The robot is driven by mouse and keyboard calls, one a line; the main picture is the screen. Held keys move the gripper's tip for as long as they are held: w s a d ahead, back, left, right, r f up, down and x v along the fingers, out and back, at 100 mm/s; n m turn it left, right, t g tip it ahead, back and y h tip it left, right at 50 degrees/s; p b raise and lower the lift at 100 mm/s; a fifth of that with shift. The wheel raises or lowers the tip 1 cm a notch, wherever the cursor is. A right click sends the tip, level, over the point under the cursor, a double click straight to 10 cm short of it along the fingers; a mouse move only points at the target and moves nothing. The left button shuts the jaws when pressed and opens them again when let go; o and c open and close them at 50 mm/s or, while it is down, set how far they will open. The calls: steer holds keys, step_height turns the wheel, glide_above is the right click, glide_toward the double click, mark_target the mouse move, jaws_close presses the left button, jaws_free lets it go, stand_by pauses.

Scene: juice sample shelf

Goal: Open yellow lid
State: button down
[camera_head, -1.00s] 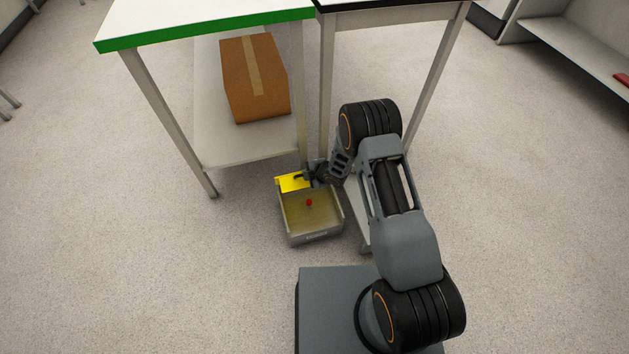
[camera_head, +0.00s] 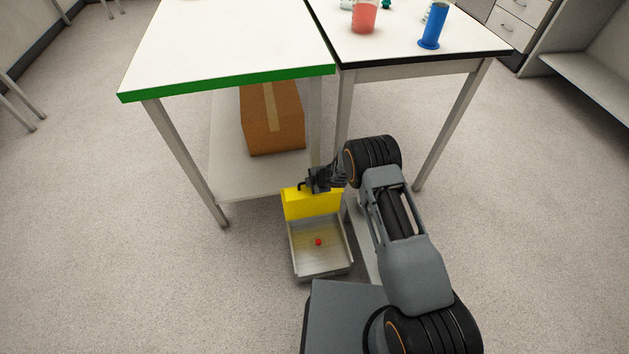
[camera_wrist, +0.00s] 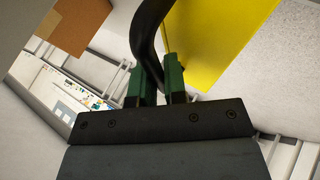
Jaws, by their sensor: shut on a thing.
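The yellow lid (camera_head: 311,204) stands raised at the back edge of a grey open-topped box (camera_head: 323,273). The box's inside shows, with a small red object (camera_head: 318,242) on its floor. My gripper (camera_head: 308,185) is at the top edge of the lid. In the wrist view my gripper (camera_wrist: 158,80) has its green-padded fingers shut on a dark curved handle (camera_wrist: 147,35). The handle is beside the yellow lid (camera_wrist: 215,40), and its joint with the lid is partly out of view.
A white table with a green edge (camera_head: 235,82) and a black-edged table (camera_head: 430,62) stand behind the box. A cardboard box (camera_head: 272,120) sits on the lower shelf. A red beaker (camera_head: 364,17) and blue cylinder (camera_head: 433,27) stand on the right table. Floor at left is clear.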

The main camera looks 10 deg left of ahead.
steer(key=shift+w+a, duration=0.1)
steer(key=shift+w, duration=0.1)
stand_by(0.4)
steer(key=c, duration=1.2)
jaws_free()
steer(key=p+v, duration=0.2)
steer(key=v, duration=1.2)
steer(key=shift+w, duration=0.1)
